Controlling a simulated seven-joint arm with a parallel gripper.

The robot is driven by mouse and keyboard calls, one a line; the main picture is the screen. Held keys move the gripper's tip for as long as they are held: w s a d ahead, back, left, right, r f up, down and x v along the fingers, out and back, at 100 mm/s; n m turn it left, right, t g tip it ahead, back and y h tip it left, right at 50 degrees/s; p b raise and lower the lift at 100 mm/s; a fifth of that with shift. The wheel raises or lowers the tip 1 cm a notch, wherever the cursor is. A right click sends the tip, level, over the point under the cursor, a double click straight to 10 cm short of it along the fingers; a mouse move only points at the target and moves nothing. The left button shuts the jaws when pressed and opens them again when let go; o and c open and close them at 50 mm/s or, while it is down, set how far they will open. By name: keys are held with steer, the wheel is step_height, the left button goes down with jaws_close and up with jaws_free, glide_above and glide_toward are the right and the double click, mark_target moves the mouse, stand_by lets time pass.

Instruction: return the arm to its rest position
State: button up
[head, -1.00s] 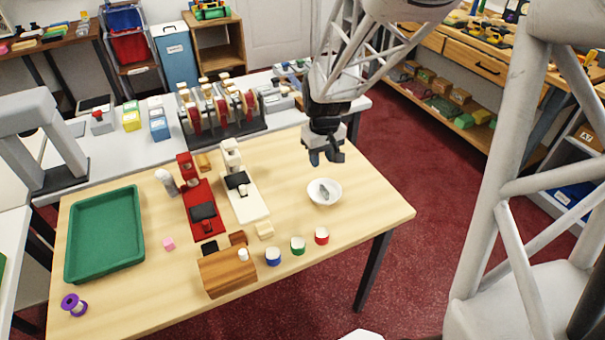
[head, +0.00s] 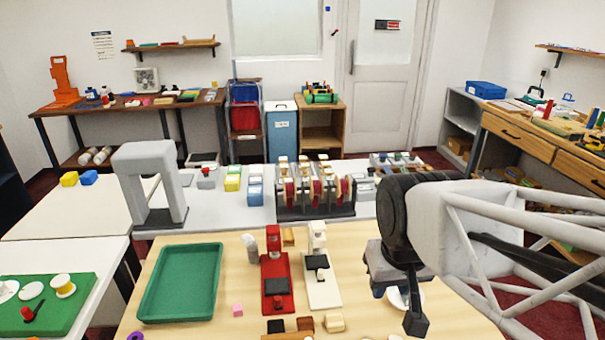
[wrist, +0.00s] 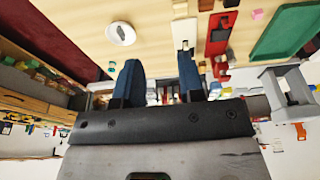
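My gripper (head: 398,305) hangs in the right part of the head view, in front of the wooden table (head: 215,335). In the wrist view my gripper (wrist: 158,75) shows two blue-dark fingers spread apart, with nothing held between them. The wrist view is upside down and looks across the table to the room. A white bowl with a grey piece in it (wrist: 121,32) lies beyond the fingers on the table. In the head view the bowl (head: 396,299) is mostly hidden behind my gripper.
A green tray (head: 182,283), a red press (head: 275,283) and a white press (head: 319,283) stand on the table. A pink cube (head: 237,310) lies near the tray. Behind is a white counter with a rack of red discs (head: 314,192) and a grey arch (head: 150,182).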

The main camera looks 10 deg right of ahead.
steer(key=shift+s+a+r, duration=0.1)
steer(key=shift+s+a, duration=0.1)
steer(key=shift+s, duration=0.25)
steer(key=shift+s+a+r, duration=0.1)
steer(key=shift+s+a, duration=0.05)
steer(key=shift+s, duration=0.25)
